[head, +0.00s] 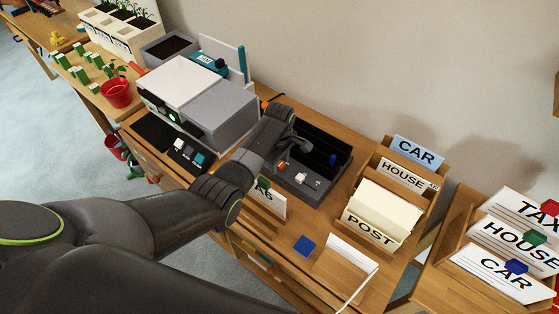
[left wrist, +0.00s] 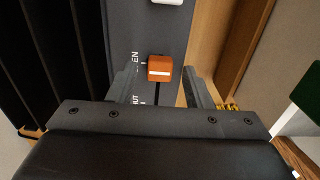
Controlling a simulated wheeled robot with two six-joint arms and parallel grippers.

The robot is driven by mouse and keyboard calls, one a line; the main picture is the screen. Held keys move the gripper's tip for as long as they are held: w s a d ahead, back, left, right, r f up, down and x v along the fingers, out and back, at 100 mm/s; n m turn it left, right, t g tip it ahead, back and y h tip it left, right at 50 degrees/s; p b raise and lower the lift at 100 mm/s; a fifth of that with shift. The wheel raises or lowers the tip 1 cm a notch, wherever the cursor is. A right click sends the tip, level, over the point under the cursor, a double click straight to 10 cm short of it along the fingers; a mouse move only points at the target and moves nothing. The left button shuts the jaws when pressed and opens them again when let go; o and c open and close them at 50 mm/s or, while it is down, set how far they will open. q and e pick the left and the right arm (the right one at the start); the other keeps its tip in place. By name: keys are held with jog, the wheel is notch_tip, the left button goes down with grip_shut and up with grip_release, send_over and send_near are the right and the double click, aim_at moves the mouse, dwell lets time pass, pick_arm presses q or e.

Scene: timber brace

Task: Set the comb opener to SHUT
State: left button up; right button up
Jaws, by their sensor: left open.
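The comb opener is a dark grey machine (head: 318,189) on the wooden desk, with a long black trough at its back. In the left wrist view its grey top (left wrist: 150,30) carries an orange slider knob (left wrist: 160,68) with a white line. The knob sits beside the partly hidden word ending in "EN". A dark slot runs from it toward the word ending in "HUT". My left gripper (head: 283,158) is over the left part of the machine. Its open fingers (left wrist: 160,88) stand either side of the knob, with gaps on both sides. My right gripper is not in view.
A grey-and-white box machine (head: 222,112) stands left of the opener. A sorter with a POST slot (head: 372,214) stands to its right. A small sign (head: 270,200), a blue square (head: 305,245) and a white card (head: 350,262) are near the front edge.

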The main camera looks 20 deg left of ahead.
pick_arm(q)
grip_shut()
jog(key=a, duration=0.2)
jog(key=w+a, duration=0.1)
jog(key=a, duration=0.1)
jog(key=w+a, duration=0.1)
jog(key=a, duration=0.1)
jog(key=shift+w, duration=0.15)
jog(key=shift+r, duration=0.1)
grip_release()
jog(key=shift+a, duration=0.15)
